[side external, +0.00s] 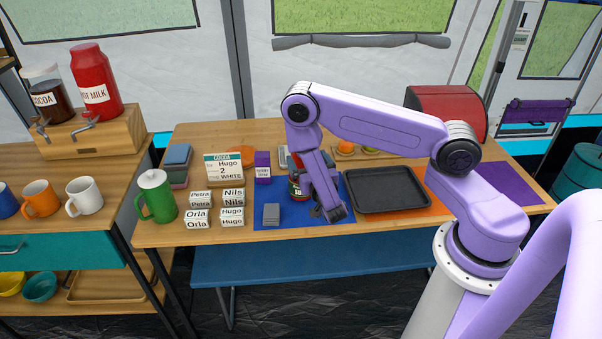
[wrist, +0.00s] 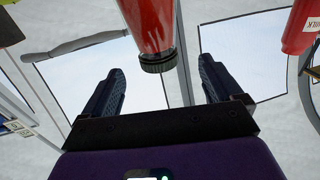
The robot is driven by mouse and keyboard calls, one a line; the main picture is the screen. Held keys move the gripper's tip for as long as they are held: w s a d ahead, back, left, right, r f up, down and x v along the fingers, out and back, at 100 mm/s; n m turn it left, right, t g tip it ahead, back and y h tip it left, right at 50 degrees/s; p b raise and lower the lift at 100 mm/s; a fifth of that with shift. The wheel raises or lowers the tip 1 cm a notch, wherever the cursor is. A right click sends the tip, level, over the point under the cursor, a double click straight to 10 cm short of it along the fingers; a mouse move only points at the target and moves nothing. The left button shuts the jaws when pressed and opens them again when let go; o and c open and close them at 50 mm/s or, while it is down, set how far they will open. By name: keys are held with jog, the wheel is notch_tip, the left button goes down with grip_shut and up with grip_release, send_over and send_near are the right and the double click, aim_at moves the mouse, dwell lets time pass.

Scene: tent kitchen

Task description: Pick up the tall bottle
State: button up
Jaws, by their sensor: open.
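A red bottle (wrist: 150,22) with a dark ribbed cap (wrist: 157,62) shows at the top middle of the wrist view, which is upside down. Its body runs out of the frame. In the side view a red container with a dark label (side external: 295,188), apparently this bottle, stands on the blue mat (side external: 283,215), partly hidden by my arm. My gripper (side external: 326,212) is low over the right part of that mat, close to the container. In the wrist view my gripper (wrist: 158,85) is open, with the cap between the two spread fingers in the picture. I cannot tell whether they touch it.
A grey block (side external: 271,215) lies at the mat's front. A black tray (side external: 385,190) is to the right. Labelled white boxes (side external: 232,205), a cocoa sign (side external: 222,170) and a green pot (side external: 157,197) stand to the left. A red bread bin (side external: 447,108) is at the back right.

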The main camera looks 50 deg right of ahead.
jog(key=x, duration=0.4)
jog(key=shift+w+d, duration=0.2)
jog(key=shift+w, duration=0.05)
jog(key=x, duration=0.5)
jog(key=shift+d+r, duration=0.3)
jog(key=shift+r, duration=0.05)
grip_shut()
jog(key=shift+w+r, duration=0.1)
jog(key=shift+r, duration=0.05)
